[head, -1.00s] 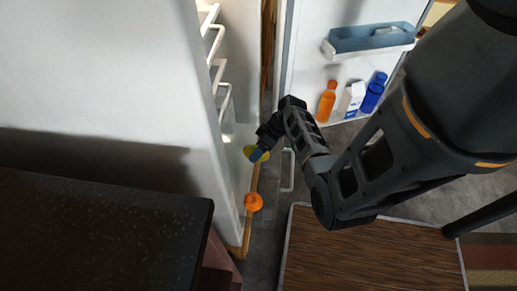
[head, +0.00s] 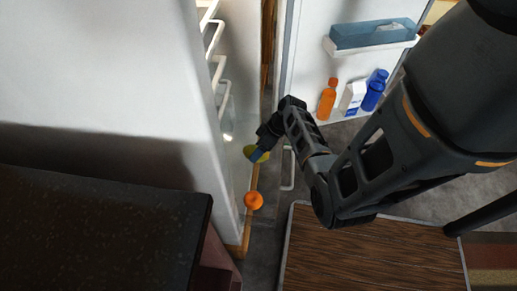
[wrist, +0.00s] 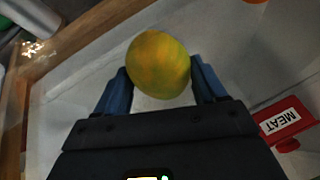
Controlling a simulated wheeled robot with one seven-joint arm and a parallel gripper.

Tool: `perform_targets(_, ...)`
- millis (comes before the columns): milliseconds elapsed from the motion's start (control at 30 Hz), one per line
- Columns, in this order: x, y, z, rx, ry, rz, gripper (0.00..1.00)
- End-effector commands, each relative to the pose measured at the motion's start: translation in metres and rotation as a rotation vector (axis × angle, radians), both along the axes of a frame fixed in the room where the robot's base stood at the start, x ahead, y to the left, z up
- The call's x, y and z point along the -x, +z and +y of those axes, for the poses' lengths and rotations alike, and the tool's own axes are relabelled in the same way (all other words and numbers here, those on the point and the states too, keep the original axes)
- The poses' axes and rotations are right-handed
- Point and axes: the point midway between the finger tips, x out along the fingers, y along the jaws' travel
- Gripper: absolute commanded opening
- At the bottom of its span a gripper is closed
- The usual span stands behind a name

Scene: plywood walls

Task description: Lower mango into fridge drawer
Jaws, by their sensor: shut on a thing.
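The mango (wrist: 158,65) is yellow-green and sits between the blue fingers of my gripper (wrist: 160,88), which is shut on it. In the head view the mango (head: 257,154) shows partly behind my gripper (head: 258,152), low at the fridge opening. The fridge drawer (wrist: 75,107), a pale bin with a wooden front edge, lies beneath the mango in the wrist view. I cannot tell whether the mango touches the drawer floor.
An orange fruit (head: 253,201) is near the drawer's wooden edge. A red package marked MEAT (wrist: 283,122) lies right of my gripper. The open fridge door (head: 305,105) holds bottles and a carton. A dark counter (head: 95,230) stands at left.

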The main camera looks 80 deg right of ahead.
Motion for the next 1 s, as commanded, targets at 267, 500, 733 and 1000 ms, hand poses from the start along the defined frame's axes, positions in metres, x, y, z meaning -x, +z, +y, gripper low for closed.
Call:
perform_targets(267, 0.0, -0.004, 0.0, 0.0, 0.0, -0.001, 0.31)
perform_targets(500, 0.0, -0.007, 0.0, 0.0, 0.0, -0.001, 0.31)
perform_targets(733, 0.0, -0.01, 0.0, 0.001, -0.001, -0.001, 0.31)
perform_targets(1000, 0.0, -0.014, -0.001, 0.001, -0.001, -0.001, 0.31)
